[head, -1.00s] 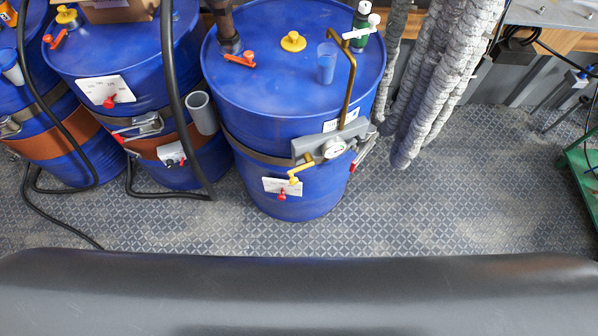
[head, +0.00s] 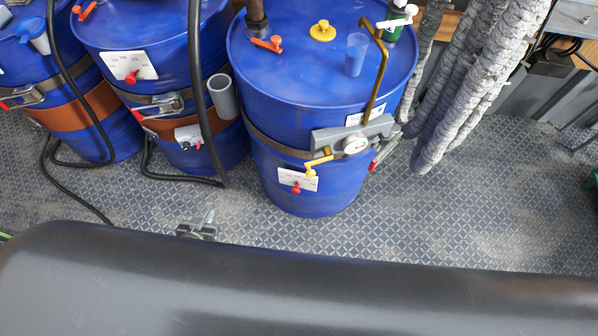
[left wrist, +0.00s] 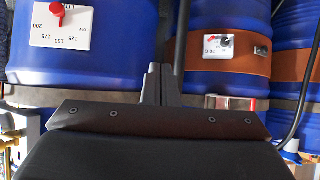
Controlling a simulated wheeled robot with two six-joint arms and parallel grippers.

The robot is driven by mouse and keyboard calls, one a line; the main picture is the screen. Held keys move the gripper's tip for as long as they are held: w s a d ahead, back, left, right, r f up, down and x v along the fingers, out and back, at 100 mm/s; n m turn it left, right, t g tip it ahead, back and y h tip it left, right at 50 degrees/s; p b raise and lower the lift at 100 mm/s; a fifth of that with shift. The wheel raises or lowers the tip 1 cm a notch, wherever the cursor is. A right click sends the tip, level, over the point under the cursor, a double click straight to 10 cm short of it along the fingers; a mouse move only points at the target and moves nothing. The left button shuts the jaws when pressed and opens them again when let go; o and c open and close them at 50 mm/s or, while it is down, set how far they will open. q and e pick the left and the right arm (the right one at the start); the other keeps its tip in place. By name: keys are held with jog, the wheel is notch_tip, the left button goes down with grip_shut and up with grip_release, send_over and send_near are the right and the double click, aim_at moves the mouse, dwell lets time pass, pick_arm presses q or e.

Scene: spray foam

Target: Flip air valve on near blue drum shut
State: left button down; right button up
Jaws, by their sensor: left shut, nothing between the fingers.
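The near blue drum (head: 310,85) stands right of centre in the head view. A grey block with a round gauge (head: 355,145) is mounted on its front. A yellow valve handle (head: 318,163) sticks out at the block's left end, bent downward. A white level plate with a red knob (head: 297,181) is just below it. My left gripper (head: 208,217) shows only its tip, above the dark edge of my body, left of and below the valve, apart from the drum. In the left wrist view the gripper (left wrist: 160,75) is shut and empty. My right gripper is not in view.
More blue drums (head: 150,40) stand to the left, with black hoses (head: 198,100) running down in front of them. An orange-red handle (head: 268,43) and a blue cup (head: 355,55) are on the near drum's lid. Grey wrapped hoses (head: 480,90) hang at right. Patterned floor (head: 430,230) is clear.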

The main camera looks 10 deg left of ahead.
pick_arm(q)
jog(key=w+d+r+m+t+h+b, duration=0.1)
jog(key=w+d+r+m+t+h, duration=0.1)
jog(key=w+d+r+h, duration=0.35)
jog(key=w+d+r+m+t+h+b, duration=0.25)
jog(key=w+r, duration=0.35)
jog(key=r, duration=0.4)
jog(key=s+d+r+m+g+h+b, duration=0.3)
jog(key=d+r+m+g, duration=0.5)
jog(key=g, duration=0.3)
jog(key=shift+s+d+r+m+h+b, duration=0.35)
jog(key=shift+s+r+h, duration=0.3)
jog(key=shift+h, duration=0.25)
jog(key=shift+f, duration=0.15)
